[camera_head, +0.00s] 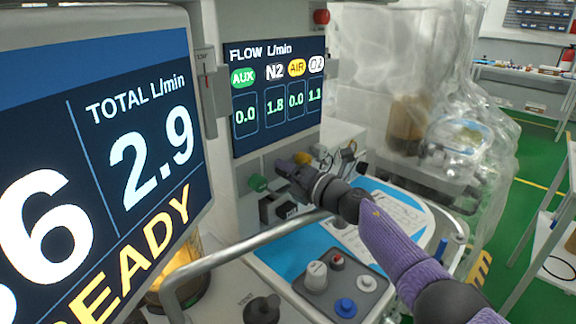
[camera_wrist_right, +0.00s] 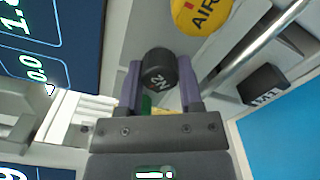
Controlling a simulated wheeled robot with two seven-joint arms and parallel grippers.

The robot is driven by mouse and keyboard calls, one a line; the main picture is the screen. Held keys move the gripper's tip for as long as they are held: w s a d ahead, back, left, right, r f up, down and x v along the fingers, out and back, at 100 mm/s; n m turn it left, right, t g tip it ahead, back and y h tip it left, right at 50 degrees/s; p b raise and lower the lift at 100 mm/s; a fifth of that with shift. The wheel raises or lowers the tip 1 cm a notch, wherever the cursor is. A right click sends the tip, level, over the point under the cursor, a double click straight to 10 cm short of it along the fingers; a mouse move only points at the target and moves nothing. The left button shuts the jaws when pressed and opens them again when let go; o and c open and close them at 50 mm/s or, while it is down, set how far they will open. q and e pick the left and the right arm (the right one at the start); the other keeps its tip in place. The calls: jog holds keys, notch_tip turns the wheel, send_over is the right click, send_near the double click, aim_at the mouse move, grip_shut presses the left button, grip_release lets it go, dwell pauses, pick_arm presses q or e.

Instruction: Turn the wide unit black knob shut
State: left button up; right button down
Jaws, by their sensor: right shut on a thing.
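The black knob, marked N2 (camera_wrist_right: 159,70), sits between the two purple fingers of my right gripper (camera_wrist_right: 160,82) in the wrist view, and the fingers are shut on it. In the head view my right gripper (camera_head: 290,168) reaches in from the lower right to the knob row below the flow display (camera_head: 278,95). There the gripper hides the black knob. The display reads AUX 0.0, N2 1.8, AIR 0.0 and O2 1.1. The large screen (camera_head: 120,140) reads total 2.9 L/min and READY. My left gripper is not in view.
A green knob (camera_head: 257,183) lies left of my right gripper, and the yellow AIR knob (camera_wrist_right: 203,14) lies close beside the black one. A metal rail (camera_head: 240,242) crosses in front. A panel with white (camera_head: 317,269) and blue (camera_head: 346,307) knobs lies below my arm.

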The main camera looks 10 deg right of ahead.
jog(key=shift+r+m+p, duration=0.1)
jog(key=shift+m+p, duration=0.25)
jog(key=shift+m, duration=0.65)
jog(key=shift+m+p, duration=0.3)
jog(key=shift+m, duration=0.6)
jog(key=m+p, duration=0.1)
jog(key=m, duration=0.2)
jog(key=shift+m, duration=0.4)
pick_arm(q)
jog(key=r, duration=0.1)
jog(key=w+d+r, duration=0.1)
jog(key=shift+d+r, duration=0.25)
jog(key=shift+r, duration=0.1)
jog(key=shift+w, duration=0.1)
pick_arm(e)
jog(key=shift+m, duration=0.4)
